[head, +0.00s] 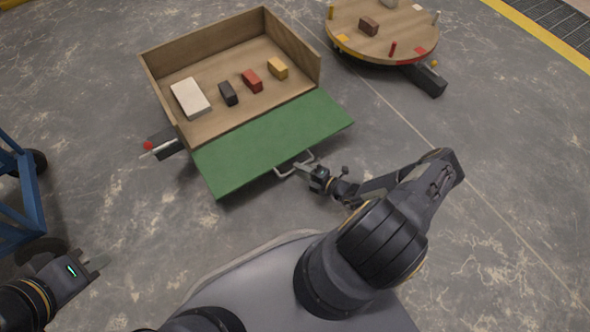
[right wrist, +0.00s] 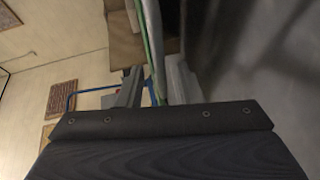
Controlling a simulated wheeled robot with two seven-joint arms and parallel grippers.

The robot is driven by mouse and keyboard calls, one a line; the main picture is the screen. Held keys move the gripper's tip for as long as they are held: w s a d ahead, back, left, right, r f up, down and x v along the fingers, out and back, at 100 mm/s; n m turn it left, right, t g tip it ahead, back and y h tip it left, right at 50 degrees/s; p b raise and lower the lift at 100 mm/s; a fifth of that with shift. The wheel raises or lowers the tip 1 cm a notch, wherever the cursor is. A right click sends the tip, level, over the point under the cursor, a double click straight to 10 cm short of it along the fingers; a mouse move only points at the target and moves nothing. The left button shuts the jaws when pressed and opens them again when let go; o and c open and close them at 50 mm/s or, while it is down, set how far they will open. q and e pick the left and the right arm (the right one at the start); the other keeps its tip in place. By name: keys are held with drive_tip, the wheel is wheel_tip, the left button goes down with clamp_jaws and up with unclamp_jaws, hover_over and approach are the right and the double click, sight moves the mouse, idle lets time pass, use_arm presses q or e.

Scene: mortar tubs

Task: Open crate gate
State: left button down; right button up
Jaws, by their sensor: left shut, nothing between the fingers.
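The wooden crate (head: 163,86) stands on the floor at upper left in the head view. Its green gate (head: 272,142) is swung down and out from the front side, leaving that side open. A pale metal handle (head: 283,173) sits at the gate's outer edge. My right gripper (head: 306,170) is at the handle's right part. In the right wrist view its fingers (right wrist: 153,92) lie on either side of a thin green-and-grey edge; whether they clamp the handle is unclear. My left gripper (head: 97,264) is shut and empty at lower left, away from the crate.
A white block (head: 190,97), a black block (head: 228,93), a red block (head: 252,80) and a yellow block (head: 277,68) lie in the crate. A red-tipped lever (head: 157,148) sticks out at its left. A round wooden turntable (head: 385,28) stands upper right; a blue frame (head: 20,195) stands left.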

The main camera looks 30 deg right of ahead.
drive_tip(key=shift+x, duration=1.4)
clamp_jaws()
drive_tip(key=shift+r, duration=0.1)
